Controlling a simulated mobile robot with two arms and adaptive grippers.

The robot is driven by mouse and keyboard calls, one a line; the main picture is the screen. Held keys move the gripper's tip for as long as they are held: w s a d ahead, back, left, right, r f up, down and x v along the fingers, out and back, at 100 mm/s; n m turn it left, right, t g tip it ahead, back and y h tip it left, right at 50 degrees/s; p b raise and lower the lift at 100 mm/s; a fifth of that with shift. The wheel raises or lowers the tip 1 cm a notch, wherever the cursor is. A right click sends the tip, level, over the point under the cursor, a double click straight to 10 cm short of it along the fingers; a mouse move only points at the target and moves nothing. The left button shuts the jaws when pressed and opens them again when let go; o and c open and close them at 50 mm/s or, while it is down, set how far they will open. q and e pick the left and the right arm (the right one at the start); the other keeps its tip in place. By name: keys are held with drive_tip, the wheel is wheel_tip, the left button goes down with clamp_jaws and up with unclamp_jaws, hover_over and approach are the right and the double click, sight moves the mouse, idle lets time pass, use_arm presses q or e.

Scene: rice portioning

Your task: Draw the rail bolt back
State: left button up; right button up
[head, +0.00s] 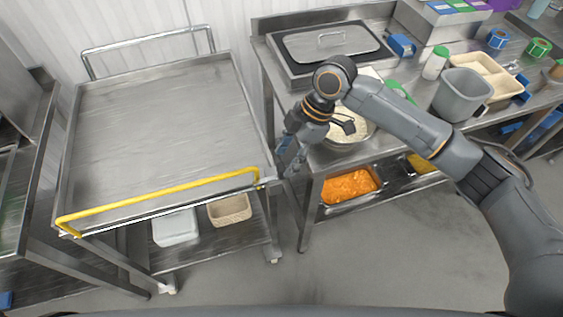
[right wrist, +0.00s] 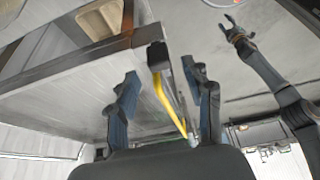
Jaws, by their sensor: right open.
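The yellow rail (head: 160,193) runs along the front edge of the steel cart (head: 150,95). At its right end is a small bolt fitting (head: 260,186), partly crowded by my right gripper. My right gripper (head: 283,163) is open, pointing down just right of the cart's front right corner. In the right wrist view, a dark block (right wrist: 159,57) at the rail's end shows between the open fingers, beyond them; I see no contact. I cannot make out the bolt's own position. My left gripper (right wrist: 233,27) shows open, well away from the rail.
The floor in front (head: 390,255) is clear.

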sight(282, 166)
drive_tip(key=x, duration=0.4)
drive_tip(key=shift+c, duration=0.6)
use_arm(q)
drive_tip(key=shift+w+r, duration=0.45)
drive_tip(key=shift+w, duration=0.4)
use_arm(e)
clamp_jaws()
